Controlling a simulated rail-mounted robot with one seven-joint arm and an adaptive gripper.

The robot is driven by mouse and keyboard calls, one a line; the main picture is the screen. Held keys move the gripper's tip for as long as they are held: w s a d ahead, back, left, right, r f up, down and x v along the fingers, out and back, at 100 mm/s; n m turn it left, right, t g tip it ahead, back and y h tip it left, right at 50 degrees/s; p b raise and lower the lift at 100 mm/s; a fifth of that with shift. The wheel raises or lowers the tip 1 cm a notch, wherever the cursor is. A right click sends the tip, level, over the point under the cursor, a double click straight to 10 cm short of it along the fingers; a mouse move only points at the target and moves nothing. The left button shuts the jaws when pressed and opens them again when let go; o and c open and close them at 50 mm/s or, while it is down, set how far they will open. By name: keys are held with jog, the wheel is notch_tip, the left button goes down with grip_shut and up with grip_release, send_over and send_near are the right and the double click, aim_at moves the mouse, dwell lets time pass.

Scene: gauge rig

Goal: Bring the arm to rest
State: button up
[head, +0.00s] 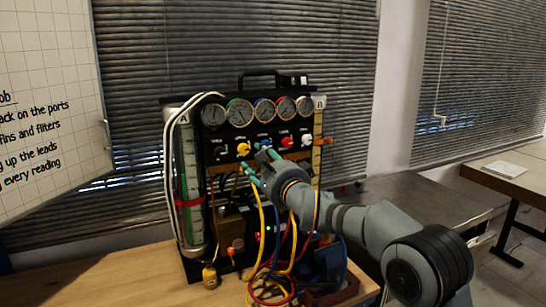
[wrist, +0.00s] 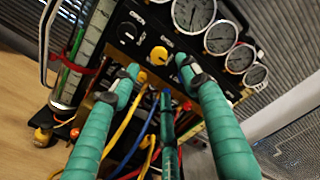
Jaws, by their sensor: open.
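My gripper (head: 258,167) is in front of the black gauge rig (head: 222,170), at the end of my grey arm, which reaches in from the lower right. In the wrist view its teal fingers (wrist: 158,72) are spread apart with nothing held between them. A yellow knob (wrist: 159,55) shows between the fingertips; I cannot tell whether any finger touches it. In the head view the yellow knob (head: 242,149) sits just left of the gripper, and a blue knob (head: 267,143) is just above it.
Round gauges (head: 240,112) line the rig's top. Yellow, red and blue leads (head: 262,225) hang below my gripper, close to the arm. A small brass weight-like item (head: 210,277) stands on the wooden table (head: 120,280). A grey bench (head: 420,195) is at right.

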aim_at(245, 149)
jog(key=x, duration=1)
jog(key=shift+w+a, duration=0.15)
jog(key=shift+r+n+p, duration=0.15)
jog(key=shift+n+p, duration=0.3)
jog(key=shift+n, duration=0.05)
jog(key=n+p, duration=0.1)
jog(key=n, duration=0.3)
jog(key=n+p, duration=0.2)
jog(key=n, duration=0.3)
jog(key=n+p, duration=0.2)
jog(key=shift+r+n, duration=0.2)
jog(key=shift+n, duration=0.2)
jog(key=n+p, duration=0.2)
jog(key=p, duration=0.1)
jog(key=shift+a+n, duration=0.1)
jog(key=shift+n, duration=0.2)
jog(key=shift+f+n+p, duration=0.15)
jog(key=shift+n+p, duration=0.85)
jog(key=shift+p, duration=0.15)
jog(key=shift+f, duration=0.1)
